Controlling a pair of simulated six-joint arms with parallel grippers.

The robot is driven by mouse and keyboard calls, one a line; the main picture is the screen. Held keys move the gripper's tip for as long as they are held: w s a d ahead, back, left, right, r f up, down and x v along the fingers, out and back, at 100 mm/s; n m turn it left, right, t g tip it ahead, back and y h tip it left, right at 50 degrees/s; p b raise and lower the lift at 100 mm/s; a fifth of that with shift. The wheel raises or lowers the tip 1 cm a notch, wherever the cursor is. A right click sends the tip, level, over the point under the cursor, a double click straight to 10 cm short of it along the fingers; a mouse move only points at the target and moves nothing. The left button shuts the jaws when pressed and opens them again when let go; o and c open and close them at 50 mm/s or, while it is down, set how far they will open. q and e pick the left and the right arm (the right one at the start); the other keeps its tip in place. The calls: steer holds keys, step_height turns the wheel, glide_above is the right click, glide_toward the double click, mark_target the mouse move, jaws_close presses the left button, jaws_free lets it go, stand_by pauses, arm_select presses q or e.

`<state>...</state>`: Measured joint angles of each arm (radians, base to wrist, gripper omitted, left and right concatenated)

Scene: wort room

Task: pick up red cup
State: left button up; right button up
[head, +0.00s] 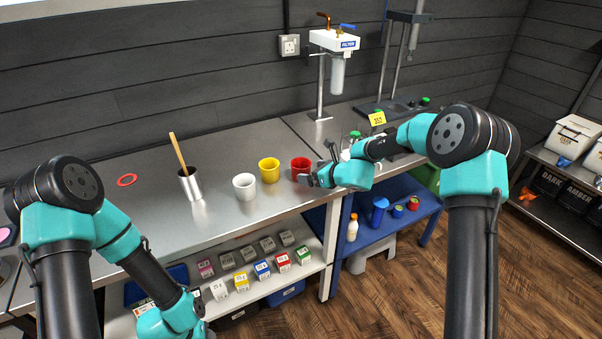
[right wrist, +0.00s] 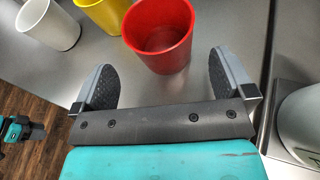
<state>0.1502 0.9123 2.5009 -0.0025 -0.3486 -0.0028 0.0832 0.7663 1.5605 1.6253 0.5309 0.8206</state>
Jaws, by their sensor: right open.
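The red cup (head: 300,168) stands upright on the metal bench, at the right end of a row of cups. In the right wrist view the red cup (right wrist: 160,38) stands just beyond the fingertips, roughly in line with the gap between them. My right gripper (head: 312,175) is open and empty beside the cup; its two fingers also show spread in the right wrist view (right wrist: 162,75). The cup does not look gripped. My left arm comes in at the lower left of the head view, and its gripper cannot be made out there.
A yellow cup (head: 269,170) and a white cup (head: 245,186) stand left of the red cup. A steel beaker with a wooden stick (head: 190,184) is further left. A filter stand (head: 335,50) is behind. Several small boxes (head: 262,270) sit on the shelf below.

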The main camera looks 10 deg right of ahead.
mark_target(303, 172)
steer(key=shift+f+x, duration=0.25)
steer(key=shift+x, duration=2.35)
steer(key=shift+d, duration=0.15)
steer(key=c, duration=1)
